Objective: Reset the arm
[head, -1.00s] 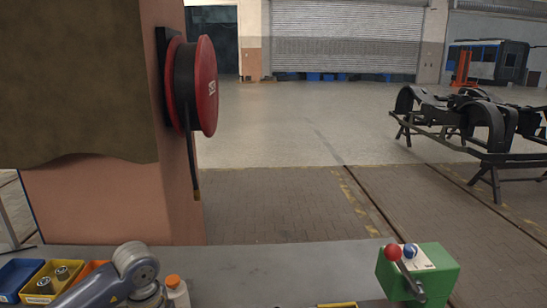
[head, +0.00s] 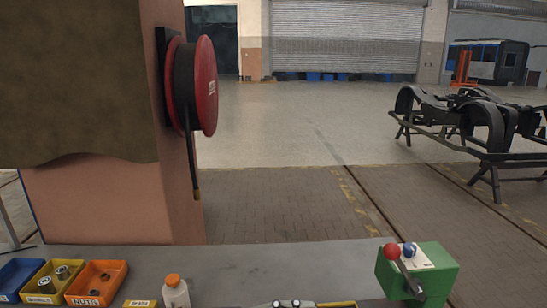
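Neither of my grippers can be made out in the head view. The arm that stood at the lower left is out of the picture. A small grey part with dark round spots (head: 285,304) shows at the bottom edge, left of a yellow edge (head: 337,304). It is cut off by the frame, and I cannot tell what it is.
On the grey bench (head: 230,262) stand a blue bin (head: 14,272), a yellow bin (head: 40,297) with metal parts, an orange nuts bin (head: 97,290), a white bottle (head: 176,294) and a green box (head: 432,270) with a red-knobbed lever (head: 392,251). The bench's middle is clear.

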